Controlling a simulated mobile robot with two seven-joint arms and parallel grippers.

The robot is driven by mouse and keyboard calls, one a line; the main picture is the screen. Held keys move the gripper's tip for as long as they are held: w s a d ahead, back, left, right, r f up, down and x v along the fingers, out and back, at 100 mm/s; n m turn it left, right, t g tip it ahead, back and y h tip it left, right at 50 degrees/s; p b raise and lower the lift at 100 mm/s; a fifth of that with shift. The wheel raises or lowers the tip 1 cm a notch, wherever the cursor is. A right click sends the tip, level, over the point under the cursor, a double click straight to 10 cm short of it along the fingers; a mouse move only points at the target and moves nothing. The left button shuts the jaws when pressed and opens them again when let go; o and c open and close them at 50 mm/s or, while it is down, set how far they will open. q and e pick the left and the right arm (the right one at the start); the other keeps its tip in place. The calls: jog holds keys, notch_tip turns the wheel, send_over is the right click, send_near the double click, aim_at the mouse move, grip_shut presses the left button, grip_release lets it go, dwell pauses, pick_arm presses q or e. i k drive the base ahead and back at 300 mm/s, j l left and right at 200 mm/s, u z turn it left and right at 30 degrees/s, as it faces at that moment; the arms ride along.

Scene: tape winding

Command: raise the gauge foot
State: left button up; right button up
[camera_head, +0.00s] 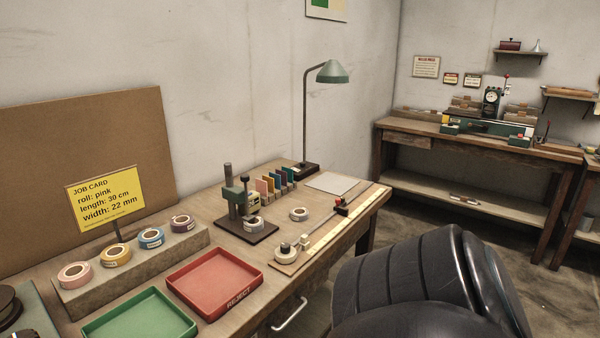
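A green gauge stand (232,196) with an upright column stands on a dark base plate (240,234) in the middle of the near bench. A tape roll (253,224) sits on that plate, below the gauge's arm. The gauge foot is too small to make out clearly, so I cannot tell whether it touches the roll. Neither of my grippers is in view. A large black arm link of mine fills the lower right.
The near bench holds a red REJECT tray (215,313), a green tray (140,318), a block of tape rolls (132,268) and a yellow job card (106,198). A loose roll (299,214) and a long ruler board (335,228) lie right of the stand. A lamp (333,72) stands behind.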

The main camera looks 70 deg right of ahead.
aim_at(245, 178)
jog(key=z, duration=1.85)
